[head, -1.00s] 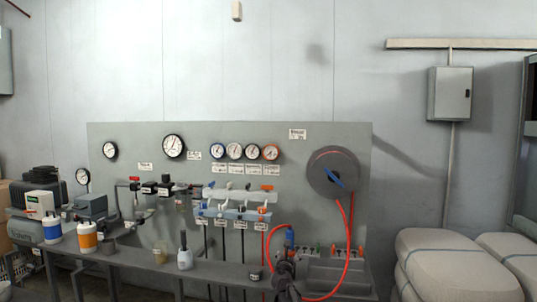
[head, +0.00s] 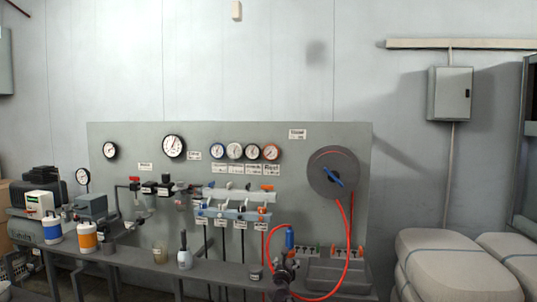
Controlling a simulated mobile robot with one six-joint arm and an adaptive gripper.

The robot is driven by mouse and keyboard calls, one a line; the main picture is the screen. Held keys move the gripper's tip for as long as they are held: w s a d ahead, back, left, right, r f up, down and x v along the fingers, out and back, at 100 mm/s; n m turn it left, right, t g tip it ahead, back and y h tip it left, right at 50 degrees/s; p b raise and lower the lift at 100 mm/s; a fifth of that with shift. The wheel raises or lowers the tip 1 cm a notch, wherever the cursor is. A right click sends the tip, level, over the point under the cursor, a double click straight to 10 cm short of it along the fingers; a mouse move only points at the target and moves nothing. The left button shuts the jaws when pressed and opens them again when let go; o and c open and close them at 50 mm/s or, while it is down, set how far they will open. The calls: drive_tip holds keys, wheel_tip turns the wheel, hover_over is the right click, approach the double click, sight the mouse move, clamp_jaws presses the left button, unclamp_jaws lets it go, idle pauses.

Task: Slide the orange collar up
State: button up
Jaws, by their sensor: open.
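A row of fittings with coloured parts hangs on the grey panel (head: 110,185), left of the hose reel. An orange collar-like piece (head: 262,210) is at the right end of the lower row, just above a white label and a red hose. Another orange piece (head: 267,187) shows above it on the upper row. The picture is too small to tell how high the collar sits on its fitting. I cannot make out my gripper in the head view.
The bench (head: 215,268) below the panel carries a blue-and-white canister (head: 52,230), an orange-and-white one (head: 87,238) and a squeeze bottle (head: 184,258). A red hose loops from the hose reel (head: 333,172) to the bench. Pale covered stacks (head: 455,265) stand at the right.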

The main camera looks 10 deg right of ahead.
drive_tip(key=v, duration=0.2)
drive_tip(key=shift+s+a, duration=0.1)
drive_tip(key=shift+s, duration=0.25)
idle(0.4)
